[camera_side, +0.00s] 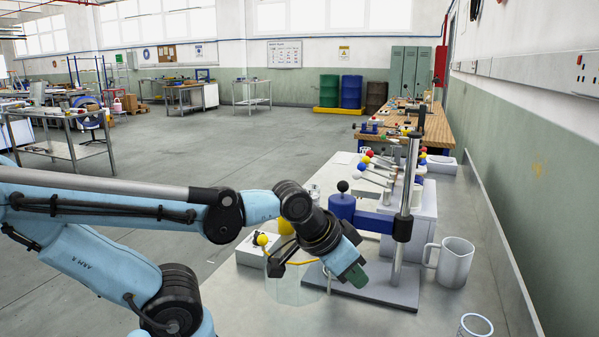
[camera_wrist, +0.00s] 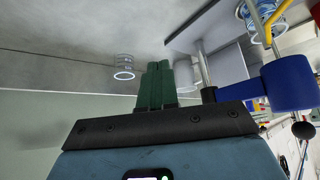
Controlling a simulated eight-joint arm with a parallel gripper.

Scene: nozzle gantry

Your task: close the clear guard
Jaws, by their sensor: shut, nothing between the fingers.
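The clear guard (camera_side: 292,291) is a faint see-through cylinder in the side view, out at the left front of the grey base plate (camera_side: 375,290). A thin yellow bar (camera_side: 302,263) runs at its top. In the wrist view the guard (camera_wrist: 257,18) shows at the top right edge, with its yellow bar (camera_wrist: 276,16). My gripper (camera_side: 356,276) is shut and empty, with its green fingertips low over the plate, right of the guard. Its fingers (camera_wrist: 155,86) show together in the wrist view. I see a gap between them and the guard there.
A silver column (camera_side: 409,180) carries a blue head (camera_side: 342,207) above the plate. A white box with a yellow knob (camera_side: 262,239) is left. Coloured levers (camera_side: 375,170) stand behind.

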